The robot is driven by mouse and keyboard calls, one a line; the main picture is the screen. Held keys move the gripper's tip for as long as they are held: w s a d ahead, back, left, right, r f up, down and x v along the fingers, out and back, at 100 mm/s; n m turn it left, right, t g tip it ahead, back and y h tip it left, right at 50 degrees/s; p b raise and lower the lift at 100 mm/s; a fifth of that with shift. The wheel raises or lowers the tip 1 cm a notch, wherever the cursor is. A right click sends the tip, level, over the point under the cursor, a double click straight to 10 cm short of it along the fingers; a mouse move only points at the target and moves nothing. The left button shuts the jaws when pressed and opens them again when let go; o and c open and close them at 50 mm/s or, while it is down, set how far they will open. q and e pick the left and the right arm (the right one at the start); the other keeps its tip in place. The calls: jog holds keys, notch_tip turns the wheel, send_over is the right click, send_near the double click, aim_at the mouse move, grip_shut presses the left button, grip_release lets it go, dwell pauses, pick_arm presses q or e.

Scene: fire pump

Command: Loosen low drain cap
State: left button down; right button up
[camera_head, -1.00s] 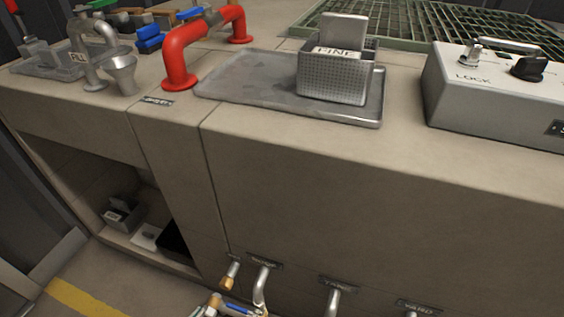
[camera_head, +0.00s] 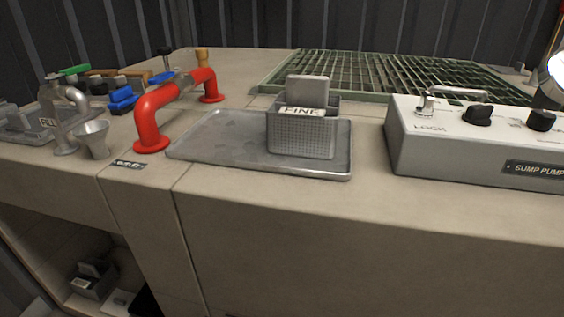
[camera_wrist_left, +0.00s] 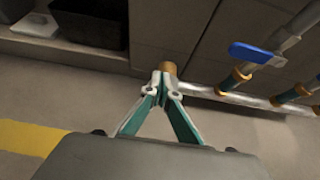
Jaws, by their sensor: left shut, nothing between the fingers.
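In the left wrist view, my left gripper (camera_wrist_left: 160,80) is shut, its fingertips together with nothing between them. A brass cap-like piece (camera_wrist_left: 168,68) shows just beyond the fingertips, at the left end of a low metal pipe (camera_wrist_left: 230,97). The fingertips partly cover it, and I cannot tell whether they touch it. This looks like the low drain cap, but no label is readable. Neither gripper shows in the head view, and the low pipes are out of that view.
A blue-handled valve (camera_wrist_left: 255,53) and brass fittings (camera_wrist_left: 235,78) sit right of my gripper. A dark box (camera_wrist_left: 95,25) lies in the recess at left.

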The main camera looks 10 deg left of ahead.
pick_arm(q)
jog(key=s, duration=0.5)
jog(key=shift+s+a, duration=0.2)
jog(key=w+d, duration=0.4)
jog(key=w, duration=0.1)
jog(key=shift+w+f, duration=0.25)
jog(key=shift+w, duration=0.15)
dwell(0.5)
jog(key=shift+a+f, duration=0.15)
jog(key=shift+f, duration=0.05)
dwell(0.8)
jog(key=shift+a+r, duration=0.15)
jog(key=shift+a, duration=0.75)
jog(key=shift+a+f, duration=0.2)
jog(key=shift+a, duration=0.4)
